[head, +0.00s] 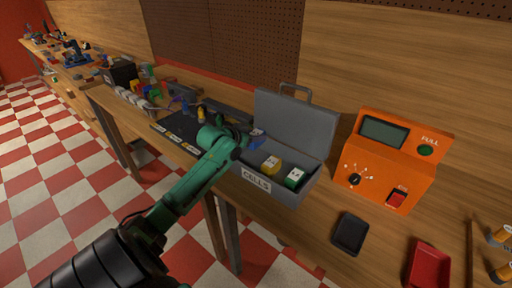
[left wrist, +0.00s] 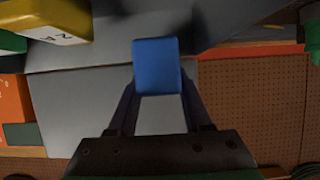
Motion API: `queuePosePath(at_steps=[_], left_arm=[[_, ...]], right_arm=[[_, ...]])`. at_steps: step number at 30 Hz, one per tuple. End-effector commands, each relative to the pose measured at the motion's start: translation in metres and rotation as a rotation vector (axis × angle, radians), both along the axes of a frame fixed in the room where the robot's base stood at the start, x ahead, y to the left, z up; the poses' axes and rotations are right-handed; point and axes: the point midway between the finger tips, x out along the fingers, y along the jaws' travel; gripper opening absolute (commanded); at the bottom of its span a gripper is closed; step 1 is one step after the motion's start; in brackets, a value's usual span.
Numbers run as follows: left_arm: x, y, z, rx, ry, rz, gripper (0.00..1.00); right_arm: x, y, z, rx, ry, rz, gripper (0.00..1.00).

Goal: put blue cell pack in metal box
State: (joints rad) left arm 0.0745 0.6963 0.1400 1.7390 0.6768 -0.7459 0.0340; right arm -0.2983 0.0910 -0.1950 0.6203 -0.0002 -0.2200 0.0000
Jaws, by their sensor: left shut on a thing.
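The blue cell pack (head: 254,143) is held between the fingers of my left gripper (head: 246,139), which is shut on it. In the left wrist view the blue cell pack (left wrist: 157,65) stands out between the two fingertips. The open grey metal box (head: 257,182), labelled CELLS, has its lid up at the back. In the head view the gripper and blue pack are at the box's left end; I cannot tell whether the pack touches its floor. A yellow pack (head: 271,164) and a green pack (head: 294,178) sit inside. My right gripper is out of view.
An orange tester (head: 390,160) stands right of the box. A black tray (head: 350,233) and a red tray (head: 428,265) lie in front of it. A dark mat (head: 172,128) with labels and clutter lie to the left. A pegboard rises behind.

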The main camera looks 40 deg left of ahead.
Motion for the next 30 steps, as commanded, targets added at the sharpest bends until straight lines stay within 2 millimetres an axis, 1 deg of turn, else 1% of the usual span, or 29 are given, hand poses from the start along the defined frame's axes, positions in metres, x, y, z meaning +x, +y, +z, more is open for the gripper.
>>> queuePosePath(at_steps=[5, 8, 10, 12, 20, 21, 23, 24, 30], left_arm=[[0.000, 0.000, -0.024, 0.000, -0.002, 0.001, 0.00], [0.000, 0.000, -0.045, -0.001, 0.000, 0.000, 0.00], [0.000, 0.000, -0.056, 0.000, -0.001, 0.001, 0.00], [0.000, 0.000, -0.059, 0.001, -0.005, 0.000, 0.00], [0.000, 0.000, -0.062, 0.002, -0.004, 0.000, 0.00], [0.000, 0.000, -0.064, 0.002, -0.002, -0.001, 0.53], [0.000, 0.000, -0.063, 0.002, -0.002, -0.001, 0.76], [0.000, 0.000, -0.063, 0.002, -0.002, -0.001, 0.80], [0.000, 0.000, -0.062, 0.002, -0.002, -0.001, 0.80]], right_arm=[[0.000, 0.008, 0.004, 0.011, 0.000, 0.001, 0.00], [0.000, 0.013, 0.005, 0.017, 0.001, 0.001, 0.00], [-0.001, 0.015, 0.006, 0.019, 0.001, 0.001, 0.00], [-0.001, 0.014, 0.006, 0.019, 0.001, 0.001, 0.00], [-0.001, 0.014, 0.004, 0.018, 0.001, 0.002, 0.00], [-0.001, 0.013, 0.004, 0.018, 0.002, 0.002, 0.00], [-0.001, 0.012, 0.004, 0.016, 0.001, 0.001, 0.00], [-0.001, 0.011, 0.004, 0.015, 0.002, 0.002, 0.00], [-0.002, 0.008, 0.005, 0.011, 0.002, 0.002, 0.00]])
